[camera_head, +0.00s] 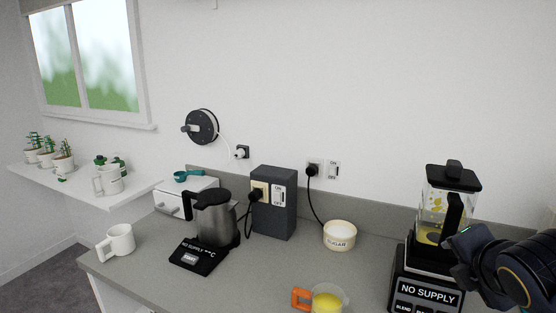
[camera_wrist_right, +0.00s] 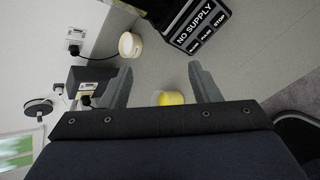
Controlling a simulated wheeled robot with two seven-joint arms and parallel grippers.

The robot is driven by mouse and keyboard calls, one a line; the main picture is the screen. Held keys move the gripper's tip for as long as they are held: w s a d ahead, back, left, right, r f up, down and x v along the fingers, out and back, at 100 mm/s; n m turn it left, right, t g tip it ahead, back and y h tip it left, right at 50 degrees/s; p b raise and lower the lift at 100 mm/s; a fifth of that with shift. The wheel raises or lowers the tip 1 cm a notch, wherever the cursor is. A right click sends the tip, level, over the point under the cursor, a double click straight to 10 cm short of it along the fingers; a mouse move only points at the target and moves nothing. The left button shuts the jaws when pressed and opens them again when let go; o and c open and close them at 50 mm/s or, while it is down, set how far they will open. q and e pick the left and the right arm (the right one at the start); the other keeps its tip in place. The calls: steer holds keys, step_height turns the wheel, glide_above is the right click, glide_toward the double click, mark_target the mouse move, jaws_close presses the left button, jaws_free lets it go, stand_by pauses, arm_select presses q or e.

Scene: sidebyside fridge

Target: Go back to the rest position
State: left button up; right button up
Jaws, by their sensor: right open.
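My right gripper (camera_head: 464,250) comes in from the right edge of the head view, in front of the blender (camera_head: 436,208). In the right wrist view my right gripper (camera_wrist_right: 160,82) has its two fingers spread wide apart with nothing between the tips. The blender base (camera_wrist_right: 190,25) lies ahead of it at the top, and a cup of yellow liquid (camera_wrist_right: 170,98) shows between the fingers, farther off on the counter. That cup, with an orange handle, also shows in the head view (camera_head: 327,301). Part of the blender is hidden by my right arm. My left gripper is not in view.
A white shelf (camera_head: 135,195) with plants is at the left. The counter's middle front is mostly clear.

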steer(key=s+a+f+m+g+y, duration=0.2)
steer(key=s+a+f+m+y, duration=0.1)
steer(key=s+a+f+m, duration=0.4)
steer(key=s+a+f+m+g+y, duration=0.2)
steer(key=s+a+f+m+y, duration=0.2)
steer(key=s+a+f+m, duration=0.3)
step_height(320, 180, down, 4)
steer(key=m, duration=0.8)
steer(key=shift+s+m+y, duration=0.25)
steer(key=shift+m+y, duration=0.05)
steer(key=shift+m, duration=0.1)
steer(key=shift+r, duration=0.1)
